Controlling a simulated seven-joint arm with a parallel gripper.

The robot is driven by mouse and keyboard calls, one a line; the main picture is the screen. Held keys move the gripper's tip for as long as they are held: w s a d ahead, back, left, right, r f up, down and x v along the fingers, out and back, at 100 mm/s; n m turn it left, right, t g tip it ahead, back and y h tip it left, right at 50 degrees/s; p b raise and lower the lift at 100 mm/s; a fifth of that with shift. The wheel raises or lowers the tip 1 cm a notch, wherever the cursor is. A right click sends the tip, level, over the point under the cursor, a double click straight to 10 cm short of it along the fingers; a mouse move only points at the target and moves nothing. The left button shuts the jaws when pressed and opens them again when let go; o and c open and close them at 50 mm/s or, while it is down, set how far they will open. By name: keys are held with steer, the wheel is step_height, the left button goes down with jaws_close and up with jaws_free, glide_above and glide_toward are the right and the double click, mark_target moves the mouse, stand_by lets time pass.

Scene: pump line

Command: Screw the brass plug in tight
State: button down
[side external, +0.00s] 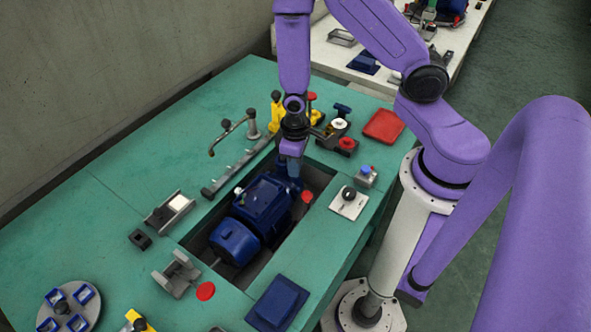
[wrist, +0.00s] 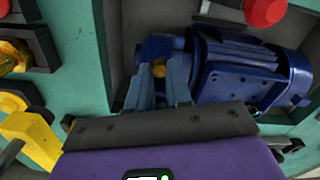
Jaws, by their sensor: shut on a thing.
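The blue pump and motor unit (side external: 258,205) lies in a recess in the green bench; it also shows in the wrist view (wrist: 245,78). My gripper (side external: 291,165) points down at the far end of this unit. In the wrist view my gripper's two fingers (wrist: 160,75) are closed around the small brass plug (wrist: 158,69), at the blue housing's left end. The fingers hide part of the plug, so I cannot tell how deep it sits. The plug is hidden in the side view.
A red tray (side external: 384,126) and a red-topped fixture lie beyond the recess at the right. Yellow fixtures (side external: 276,113) stand close behind my gripper. A blue tray (side external: 277,303) sits at the front edge.

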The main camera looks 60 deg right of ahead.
steer(key=m, duration=0.7)
steer(key=c, duration=1.2)
jaws_free()
steer(key=shift+c, duration=0.2)
steer(key=shift+r, duration=0.1)
steer(key=shift+r, duration=2.15)
steer(key=shift+r, duration=0.1)
